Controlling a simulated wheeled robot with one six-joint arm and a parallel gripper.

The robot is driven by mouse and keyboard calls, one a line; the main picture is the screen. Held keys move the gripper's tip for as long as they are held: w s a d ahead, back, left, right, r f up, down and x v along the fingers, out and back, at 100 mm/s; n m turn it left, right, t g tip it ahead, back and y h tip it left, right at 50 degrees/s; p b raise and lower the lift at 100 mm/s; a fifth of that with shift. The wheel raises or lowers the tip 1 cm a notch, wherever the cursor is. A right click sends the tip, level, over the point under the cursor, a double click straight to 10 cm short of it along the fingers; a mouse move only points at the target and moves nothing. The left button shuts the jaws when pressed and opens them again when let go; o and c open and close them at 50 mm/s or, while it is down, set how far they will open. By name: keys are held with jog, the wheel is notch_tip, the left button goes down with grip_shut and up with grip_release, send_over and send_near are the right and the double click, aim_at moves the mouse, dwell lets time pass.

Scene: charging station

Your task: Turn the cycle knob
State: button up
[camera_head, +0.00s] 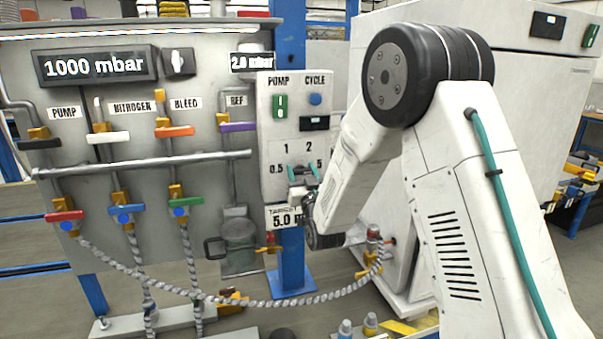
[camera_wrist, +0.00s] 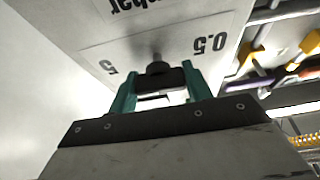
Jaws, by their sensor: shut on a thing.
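My gripper (camera_head: 304,175) is at the lower part of the white control box (camera_head: 268,150), in front of the dial marked 0.5, 1, 2 and 5. In the wrist view my gripper (camera_wrist: 158,90) has its teal fingers shut on the black cycle knob (camera_wrist: 158,69), between the labels 0.5 and 5. The knob's pointing direction cannot be told. In the head view the knob is mostly hidden by the fingers. Above the dial are a green PUMP switch (camera_head: 279,107) and a blue round CYCLE button (camera_head: 315,99). A TARGET display (camera_head: 284,218) below reads 5.0, partly covered by my arm.
The grey panel at left carries a 1000 mbar display (camera_head: 95,67), valves with coloured handles such as the purple one (camera_head: 237,127), and a horizontal pipe (camera_head: 150,163). A braided hose (camera_head: 265,303) hangs low across the front. A large white cabinet (camera_head: 520,100) stands at right.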

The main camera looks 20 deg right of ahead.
dwell(0.3)
jog(key=o, duration=1)
jog(key=shift+v, duration=3.95)
